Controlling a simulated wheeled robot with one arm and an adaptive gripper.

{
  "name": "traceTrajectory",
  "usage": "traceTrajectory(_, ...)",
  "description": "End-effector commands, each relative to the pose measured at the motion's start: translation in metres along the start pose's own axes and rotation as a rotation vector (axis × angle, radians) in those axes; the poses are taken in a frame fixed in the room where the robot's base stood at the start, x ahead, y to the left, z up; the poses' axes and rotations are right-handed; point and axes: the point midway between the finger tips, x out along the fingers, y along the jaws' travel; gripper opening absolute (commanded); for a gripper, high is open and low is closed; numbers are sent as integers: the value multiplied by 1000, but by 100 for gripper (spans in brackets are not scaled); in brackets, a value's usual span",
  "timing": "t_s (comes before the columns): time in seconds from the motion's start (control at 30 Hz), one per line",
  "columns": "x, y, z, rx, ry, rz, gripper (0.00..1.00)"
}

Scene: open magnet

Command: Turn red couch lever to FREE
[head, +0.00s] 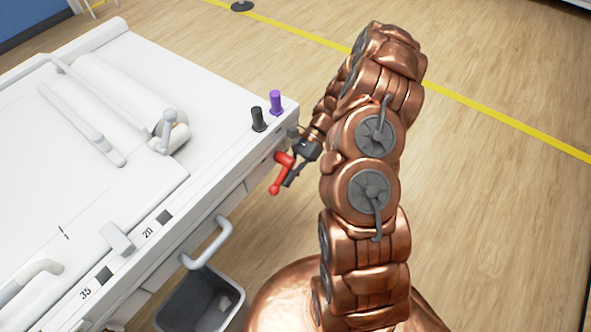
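The red couch lever (281,172) sits on the side of the white couch, near its right corner. Its ball end points down and slightly left. My gripper (292,172) is at the lever, its dark fingers just right of and partly behind the red part. One finger shows beside the lever's arm. I cannot tell whether the fingers touch the lever or close on it. Any FREE marking is not readable here.
The white couch (200,205) fills the left, with a black knob (258,119) and a purple knob (276,102) on its corner. A side handle (208,243) sticks out above a grey bin (200,300). Wooden floor to the right is clear, crossed by a yellow line (480,112).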

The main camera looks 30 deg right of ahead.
Motion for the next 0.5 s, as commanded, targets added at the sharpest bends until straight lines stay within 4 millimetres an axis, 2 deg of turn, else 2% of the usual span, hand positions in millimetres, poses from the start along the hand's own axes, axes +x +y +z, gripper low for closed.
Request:
traceTrajectory(0.03, 2, 3, 6, -4, -31, 18, 0)
traceTrajectory(0.17, -7, -1, -25, 5, -29, 19, 0)
traceTrajectory(0.23, -15, -3, -46, 8, -29, 18, 0)
traceTrajectory(0.33, -41, -3, -60, 7, -40, 12, 0)
traceTrajectory(0.5, -65, -4, -69, 9, -45, 14, 0)
